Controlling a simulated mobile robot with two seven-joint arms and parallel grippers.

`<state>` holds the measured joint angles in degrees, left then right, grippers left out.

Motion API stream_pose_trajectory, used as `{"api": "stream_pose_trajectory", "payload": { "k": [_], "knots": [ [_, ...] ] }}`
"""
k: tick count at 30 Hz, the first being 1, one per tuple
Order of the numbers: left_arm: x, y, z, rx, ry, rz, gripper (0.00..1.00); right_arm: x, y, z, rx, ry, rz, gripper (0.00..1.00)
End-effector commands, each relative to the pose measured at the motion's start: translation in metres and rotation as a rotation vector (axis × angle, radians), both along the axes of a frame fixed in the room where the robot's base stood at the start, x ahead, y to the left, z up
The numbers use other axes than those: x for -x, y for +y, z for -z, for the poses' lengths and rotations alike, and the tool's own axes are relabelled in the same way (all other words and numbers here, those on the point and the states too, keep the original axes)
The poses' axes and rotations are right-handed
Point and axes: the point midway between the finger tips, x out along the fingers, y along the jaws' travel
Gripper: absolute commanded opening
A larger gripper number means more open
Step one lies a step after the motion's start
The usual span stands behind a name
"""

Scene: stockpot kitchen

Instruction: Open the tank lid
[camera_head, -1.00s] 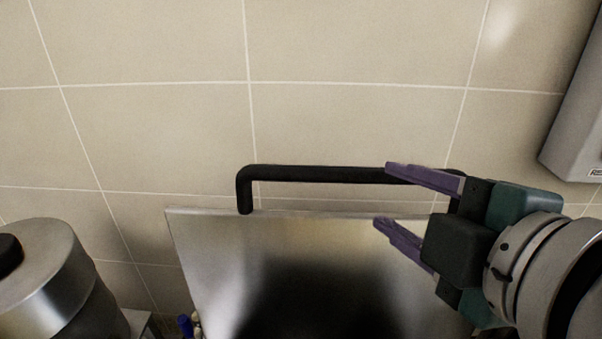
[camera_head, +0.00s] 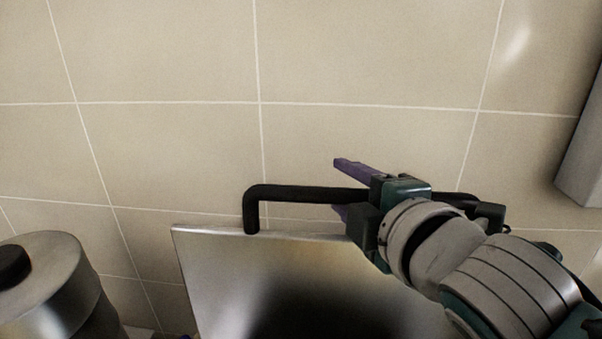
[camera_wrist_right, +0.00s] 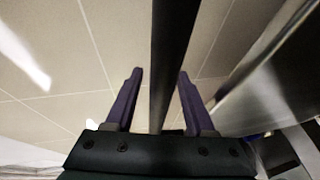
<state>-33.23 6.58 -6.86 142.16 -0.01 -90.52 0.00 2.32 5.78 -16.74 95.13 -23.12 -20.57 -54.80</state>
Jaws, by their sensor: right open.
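The tank lid (camera_head: 230,270) is a shiny steel panel in the lower middle of the head view, raised and facing me. Its black bar handle (camera_head: 295,193) runs along the top edge; it also shows in the right wrist view (camera_wrist_right: 172,60). My right gripper (camera_head: 340,188) is open around the handle, one purple finger above the bar and one below. In the right wrist view the bar passes between the two fingers (camera_wrist_right: 160,90), with gaps at both sides. My left gripper is not in view.
A tiled wall (camera_head: 360,60) stands close behind the lid. A steel cylindrical thing with a black knob (camera_head: 45,275) is at the lower left. A grey box (camera_head: 583,165) is on the wall at the right edge.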

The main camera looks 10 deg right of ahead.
Motion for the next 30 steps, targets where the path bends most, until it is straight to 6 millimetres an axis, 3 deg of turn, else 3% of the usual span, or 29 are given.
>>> {"api": "stream_pose_trajectory", "payload": {
  "k": [8,23,30],
  "knots": [
    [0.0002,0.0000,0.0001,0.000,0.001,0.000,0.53,-0.0017,0.0002,0.0006,-0.001,0.000,0.000,0.55],
    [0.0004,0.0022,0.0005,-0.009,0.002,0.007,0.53,-0.0014,0.0003,0.0006,-0.001,0.001,0.000,0.01],
    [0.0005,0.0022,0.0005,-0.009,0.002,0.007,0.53,-0.0014,0.0003,0.0007,-0.001,0.001,0.000,0.00]
  ]
}}
